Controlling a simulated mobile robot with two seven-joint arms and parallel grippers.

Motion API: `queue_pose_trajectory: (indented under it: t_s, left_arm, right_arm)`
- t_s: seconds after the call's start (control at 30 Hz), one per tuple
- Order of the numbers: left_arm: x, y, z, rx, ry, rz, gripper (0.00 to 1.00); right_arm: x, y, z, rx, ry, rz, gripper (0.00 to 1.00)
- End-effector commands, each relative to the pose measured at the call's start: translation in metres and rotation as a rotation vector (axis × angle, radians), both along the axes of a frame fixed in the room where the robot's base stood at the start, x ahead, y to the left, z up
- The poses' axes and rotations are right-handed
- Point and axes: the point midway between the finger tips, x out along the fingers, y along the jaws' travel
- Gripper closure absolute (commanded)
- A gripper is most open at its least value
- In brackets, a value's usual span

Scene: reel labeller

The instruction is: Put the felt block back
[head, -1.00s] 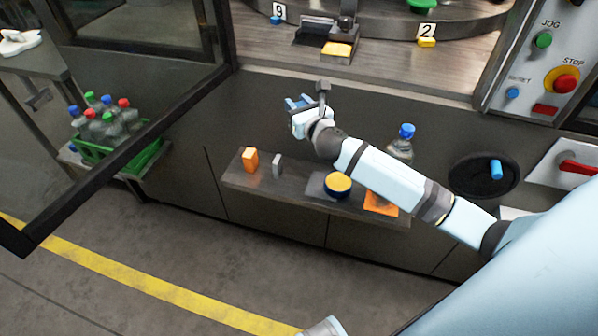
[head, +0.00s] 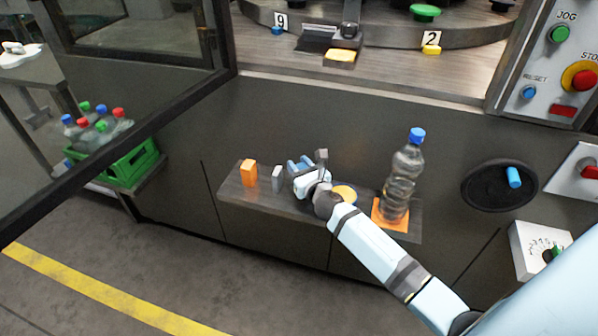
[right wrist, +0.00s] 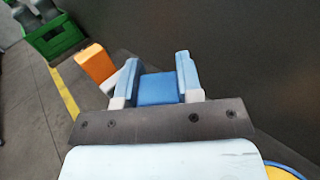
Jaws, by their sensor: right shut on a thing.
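My right gripper (head: 300,164) is low over the small grey shelf (head: 240,197), just right of a grey upright piece (head: 278,178). In the right wrist view the gripper (right wrist: 155,76) is shut on a blue block (right wrist: 157,89), which I take to be the felt block. The block sits between the two light blue fingers. Whether its underside touches the shelf cannot be told. My left gripper is not in view.
On the shelf, an orange block (head: 249,173) stands at the left. A round yellow-topped tin (head: 345,192) is partly behind my wrist. A clear blue-capped bottle (head: 403,182) stands on an orange mat (head: 377,213). A green crate (head: 128,168) of bottles is further left.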

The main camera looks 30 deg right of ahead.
Motion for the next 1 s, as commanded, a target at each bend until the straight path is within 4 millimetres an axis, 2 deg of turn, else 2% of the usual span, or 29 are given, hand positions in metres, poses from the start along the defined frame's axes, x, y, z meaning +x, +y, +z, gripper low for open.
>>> queue_pose_trajectory:
  t_s: [0.03, 0.2, 0.37, 0.4, 0.5, 0.87, 1.0]
  left_arm:
    - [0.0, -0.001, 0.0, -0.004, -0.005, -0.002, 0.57]
    - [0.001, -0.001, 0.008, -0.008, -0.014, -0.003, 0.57]
    - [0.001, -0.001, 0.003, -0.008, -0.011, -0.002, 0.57]
    - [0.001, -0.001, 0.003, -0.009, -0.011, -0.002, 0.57]
    - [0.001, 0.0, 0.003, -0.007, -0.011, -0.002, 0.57]
    - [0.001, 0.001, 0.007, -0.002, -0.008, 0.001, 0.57]
    - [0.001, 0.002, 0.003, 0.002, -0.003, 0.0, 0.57]
  right_arm:
    - [0.0, 0.0, -0.005, 0.001, 0.0, -0.001, 0.9]
    - [0.0, 0.0, -0.002, -0.001, -0.001, 0.0, 0.9]
    - [0.0, 0.0, -0.006, -0.001, -0.001, 0.0, 0.9]
    - [0.0, 0.0, -0.006, -0.002, -0.001, 0.0, 0.64]
    - [0.0, 0.0, -0.005, -0.001, -0.001, 0.0, 0.41]
    - [0.0, 0.0, 0.001, 0.0, -0.002, 0.0, 0.41]
    - [-0.021, 0.001, -0.003, -0.002, 0.001, 0.001, 0.41]
